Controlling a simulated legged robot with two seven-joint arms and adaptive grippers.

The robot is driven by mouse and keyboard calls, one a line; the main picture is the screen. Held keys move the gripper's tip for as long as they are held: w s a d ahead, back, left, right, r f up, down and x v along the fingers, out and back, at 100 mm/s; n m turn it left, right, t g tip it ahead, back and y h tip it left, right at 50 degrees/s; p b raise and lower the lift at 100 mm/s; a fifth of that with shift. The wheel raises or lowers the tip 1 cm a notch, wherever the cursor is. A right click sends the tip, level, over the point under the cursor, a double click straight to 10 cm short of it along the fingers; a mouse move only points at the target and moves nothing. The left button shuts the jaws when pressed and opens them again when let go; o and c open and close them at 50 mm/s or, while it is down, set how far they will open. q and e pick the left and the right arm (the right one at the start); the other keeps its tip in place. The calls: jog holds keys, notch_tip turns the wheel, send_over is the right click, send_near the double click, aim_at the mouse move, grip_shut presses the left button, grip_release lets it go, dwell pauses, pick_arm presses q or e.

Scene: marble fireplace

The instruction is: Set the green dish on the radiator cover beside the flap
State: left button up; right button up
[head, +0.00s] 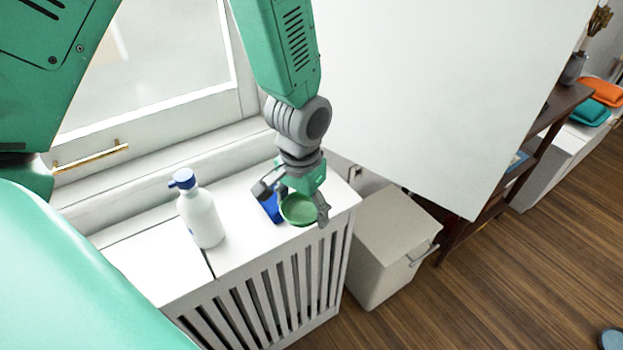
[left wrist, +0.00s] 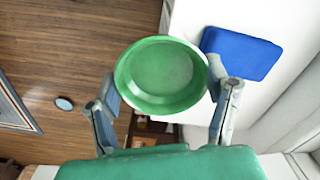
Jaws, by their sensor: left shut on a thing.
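The green dish (head: 298,210) is a round, shallow bowl. My left gripper (head: 293,202) is shut on it near the right end of the white radiator cover (head: 245,240). In the left wrist view the dish (left wrist: 162,76) sits between the two fingers of the gripper (left wrist: 165,98), partly beyond the cover's edge. I cannot tell whether it touches the cover. A thin seam crosses the cover's top; the panel left of it (head: 155,262) may be the flap, lying flat. My right gripper is not in view.
A white pump bottle (head: 203,218) with a blue head stands near the seam. A blue block (head: 271,206) lies close behind the dish; it also shows in the left wrist view (left wrist: 240,54). A pale lidded bin (head: 388,245) stands right of the cover. A large white panel (head: 440,90) rises behind.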

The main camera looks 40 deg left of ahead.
pick_arm(q)
jog(key=w+a, duration=0.1)
jog(key=w, duration=0.3)
jog(key=w+a, duration=0.2)
jog(key=w, duration=0.1)
jog(key=w+a, duration=0.2)
jog(key=w, duration=0.2)
jog(key=shift+w+a+b, duration=0.1)
jog(key=shift+w+b, duration=0.2)
notch_tip(320, 180, down, 2)
jog(key=shift+f, duration=0.15)
notch_tip(320, 180, down, 4)
jog(key=shift+f+b, duration=0.15)
jog(key=shift+b, duration=0.45)
jog(key=shift+w+f, duration=0.2)
jog(key=shift+f, duration=0.05)
jog(key=o, duration=1.3)
jog(key=shift+c, duration=0.2)
